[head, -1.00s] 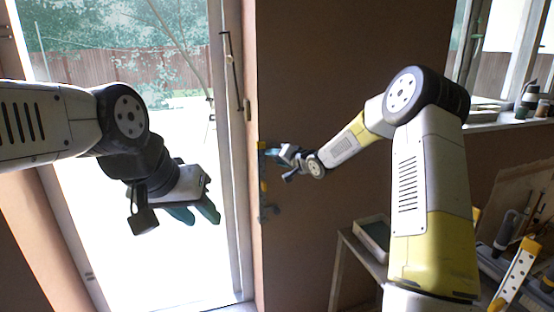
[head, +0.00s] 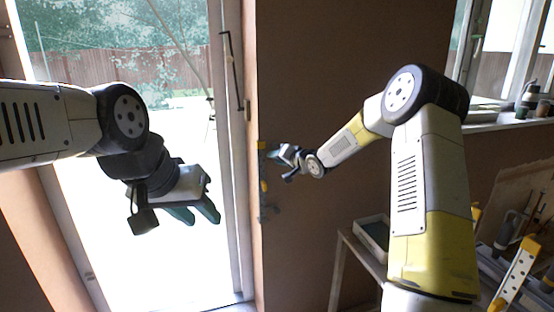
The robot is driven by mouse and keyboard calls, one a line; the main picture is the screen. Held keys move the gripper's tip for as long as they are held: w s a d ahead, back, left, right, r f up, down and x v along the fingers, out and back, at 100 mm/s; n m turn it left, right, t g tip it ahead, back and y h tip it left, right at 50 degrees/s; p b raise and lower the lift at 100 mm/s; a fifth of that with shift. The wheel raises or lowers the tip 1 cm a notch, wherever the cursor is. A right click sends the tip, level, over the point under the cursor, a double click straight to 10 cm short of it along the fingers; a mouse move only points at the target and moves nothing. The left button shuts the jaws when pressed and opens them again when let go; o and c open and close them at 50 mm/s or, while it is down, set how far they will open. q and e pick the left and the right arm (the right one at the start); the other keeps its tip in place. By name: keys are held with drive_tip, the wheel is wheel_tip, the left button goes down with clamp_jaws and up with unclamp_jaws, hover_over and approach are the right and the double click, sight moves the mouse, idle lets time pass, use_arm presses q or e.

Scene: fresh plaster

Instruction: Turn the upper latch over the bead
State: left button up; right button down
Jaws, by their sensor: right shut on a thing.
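My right gripper (head: 272,151) is at the wall edge beside the door, small and far off in the head view. It is shut on the upper latch (head: 262,145), a small yellow piece partly hidden by the fingers. Below it, another small yellow piece (head: 264,185) and a grey-blue fitting (head: 268,212) show on the same edge. The bead cannot be made out clearly against the wall corner, nor can the latch's exact angle. My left gripper (head: 197,216) hangs in front of the bright glass door, its dark fingers apart and empty, touching nothing.
The glass door (head: 243,200) with its long handle (head: 230,70) stands left of the brown wall (head: 330,60). A small table with a tray (head: 372,236) stands at lower right. Tools and a yellow-white level (head: 515,275) lie at the far right, below a window sill.

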drive_tip(key=shift+r, duration=0.1)
drive_tip(key=n+h, duration=0.1)
drive_tip(key=n, duration=0.1)
drive_tip(key=shift+a+n+h, duration=0.15)
drive_tip(key=shift+n+h, duration=0.15)
drive_tip(key=n+h, duration=0.2)
drive_tip(key=n, duration=0.1)
drive_tip(key=shift+t, duration=0.3)
drive_tip(key=n+h, duration=0.2)
drive_tip(key=n, duration=0.1)
drive_tip(key=shift+t, duration=0.4)
drive_tip(key=shift+n+t+h, duration=0.6)
drive_tip(key=shift+n+h, duration=0.4)
drive_tip(key=shift+n, duration=0.7)
drive_tip(key=c, duration=1.2)
unclamp_jaws()
